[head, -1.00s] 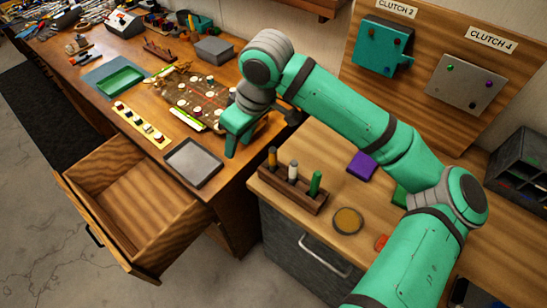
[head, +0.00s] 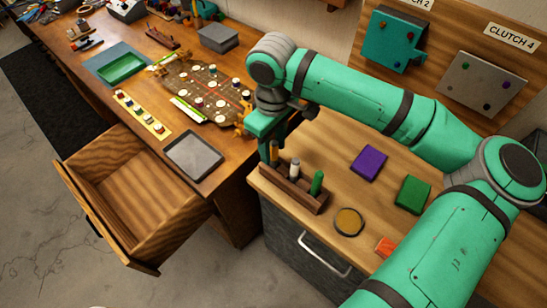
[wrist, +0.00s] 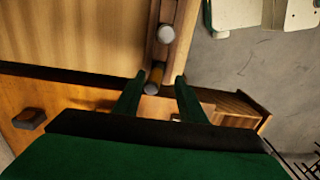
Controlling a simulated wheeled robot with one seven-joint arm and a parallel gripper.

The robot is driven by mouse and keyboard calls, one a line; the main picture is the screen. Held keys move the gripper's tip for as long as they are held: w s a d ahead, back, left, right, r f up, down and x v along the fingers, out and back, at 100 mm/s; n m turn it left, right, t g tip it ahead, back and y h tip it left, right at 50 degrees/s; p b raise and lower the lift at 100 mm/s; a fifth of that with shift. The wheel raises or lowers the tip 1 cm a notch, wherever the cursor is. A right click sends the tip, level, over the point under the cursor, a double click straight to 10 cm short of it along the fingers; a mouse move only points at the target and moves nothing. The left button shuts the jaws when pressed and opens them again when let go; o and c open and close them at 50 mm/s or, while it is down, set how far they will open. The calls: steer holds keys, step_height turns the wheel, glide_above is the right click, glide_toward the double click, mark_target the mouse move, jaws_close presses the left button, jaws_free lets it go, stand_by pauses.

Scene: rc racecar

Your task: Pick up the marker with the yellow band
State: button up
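The marker with the yellow band (head: 275,153) stands upright at the left end of a dark wooden rack (head: 292,189). It also shows end-on in the wrist view (wrist: 156,75). A white marker (head: 295,168) and a green marker (head: 317,182) stand in the same rack. My gripper (wrist: 160,77) is open, with one finger on each side of the yellow-banded marker and gaps visible beside it. In the head view my gripper (head: 267,150) is at that marker and partly hides it. How far down the fingers reach is unclear.
The rack stands near the counter's front left corner. A purple block (head: 368,163), a green block (head: 412,194) and a round amber disc (head: 348,221) lie to its right. A grey tray (head: 194,157) and an open drawer (head: 130,195) are to the left.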

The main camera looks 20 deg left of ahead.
mark_target(273, 155)
steer(key=f, duration=0.3)
steer(key=shift+d+f, duration=0.2)
steer(key=shift+f, duration=0.1)
steer(key=shift+w+d+f, duration=0.1)
steer(key=shift+w+f, duration=0.1)
steer(key=shift+f, duration=0.15)
steer(key=c, duration=0.9)
jaws_close()
steer(key=shift+s+a, duration=0.15)
steer(key=shift+a, duration=0.1)
steer(key=shift+r, duration=0.15)
